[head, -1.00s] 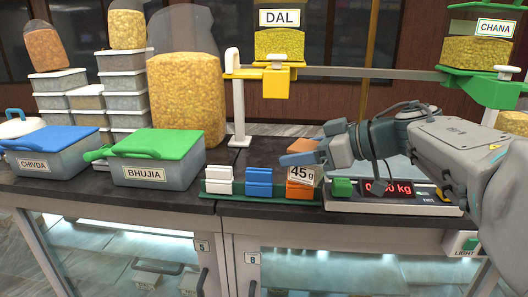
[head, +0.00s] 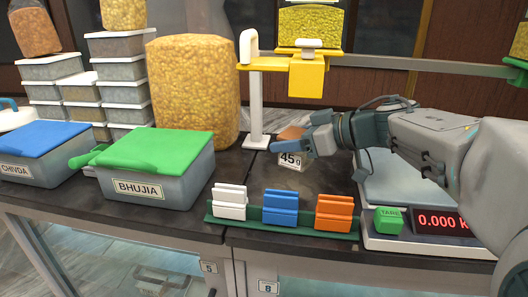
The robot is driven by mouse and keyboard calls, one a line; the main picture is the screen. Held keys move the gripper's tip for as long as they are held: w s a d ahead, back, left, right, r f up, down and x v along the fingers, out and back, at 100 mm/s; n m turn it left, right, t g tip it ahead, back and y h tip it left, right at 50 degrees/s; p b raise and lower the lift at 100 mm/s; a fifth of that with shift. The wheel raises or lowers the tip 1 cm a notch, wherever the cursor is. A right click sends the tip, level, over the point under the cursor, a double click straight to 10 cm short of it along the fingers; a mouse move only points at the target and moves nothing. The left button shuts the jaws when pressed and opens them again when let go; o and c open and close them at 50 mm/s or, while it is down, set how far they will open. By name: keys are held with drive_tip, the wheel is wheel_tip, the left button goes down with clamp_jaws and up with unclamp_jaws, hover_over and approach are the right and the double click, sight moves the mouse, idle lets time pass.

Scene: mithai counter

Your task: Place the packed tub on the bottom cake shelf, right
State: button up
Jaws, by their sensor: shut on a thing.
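My gripper (head: 291,147) reaches in from the right over the counter and is shut on a small tub (head: 291,161). The tub has a "45 g" label on its front and a brown-orange top. The blue finger hides its middle. It shows just above or at the counter top, left of the scale; I cannot tell whether its base touches. No shelf marked as a cake shelf is identifiable. Glass-fronted cabinets (head: 120,262) numbered 5 and 8 lie below the counter.
A green rack (head: 235,218) with white, blue and orange clips stands at the counter's front. Right of it is the scale (head: 385,190), reading 0.000. The BHUJIA box (head: 190,182) and CHIVDA box (head: 40,172) stand left, a large snack bag (head: 195,90) behind.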

drive_tip(key=x, duration=0.5)
drive_tip(key=shift+a+f, duration=0.1)
drive_tip(key=shift+f, duration=0.25)
drive_tip(key=x, duration=0.2)
drive_tip(key=f+x, duration=0.1)
drive_tip(key=x, duration=0.1)
drive_tip(key=shift+f, duration=0.15)
drive_tip(key=o, duration=1)
drive_tip(key=shift+o, duration=0.2)
